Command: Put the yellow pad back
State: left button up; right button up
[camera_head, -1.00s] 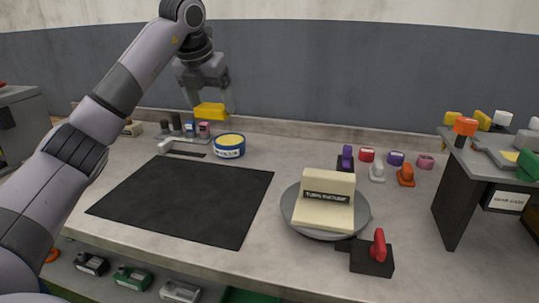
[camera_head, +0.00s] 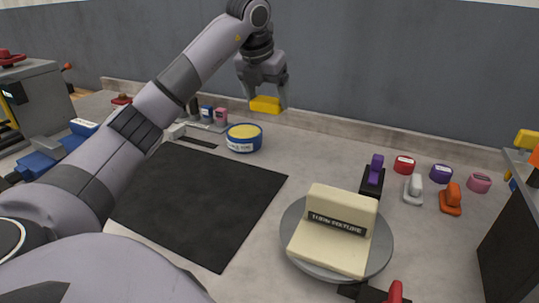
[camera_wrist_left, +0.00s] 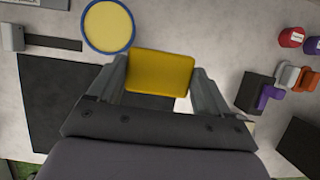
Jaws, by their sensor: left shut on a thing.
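My left gripper (camera_head: 265,98) is shut on the yellow pad (camera_head: 265,104), a small block held in the air above the back of the table. In the left wrist view the yellow pad (camera_wrist_left: 161,71) sits between the two fingers of the left gripper (camera_wrist_left: 160,75). A round blue tub with a yellow top (camera_head: 244,138) stands on the table below and slightly left of the pad in the head view. In the left wrist view the tub (camera_wrist_left: 109,26) lies up and left of the pad, apart from it. My right gripper is not in view.
A black mat (camera_head: 200,200) covers the table's left part. The cream turn fixture (camera_head: 335,230) stands on a grey round plate (camera_head: 292,238). Purple (camera_head: 376,170), grey (camera_head: 413,187) and orange (camera_head: 451,197) handled items stand at the right, near several small coloured pieces. The table between tub and turntable is clear.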

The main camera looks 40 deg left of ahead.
pick_arm(q)
notch_tip(320, 180, down, 15)
jog(key=shift+r+b, duration=0.1)
jog(key=shift+b, duration=0.55)
jog(key=o, duration=0.9)
jog(key=shift+c, duration=0.2)
jog(key=v, duration=1.2)
jog(key=shift+p, duration=0.3)
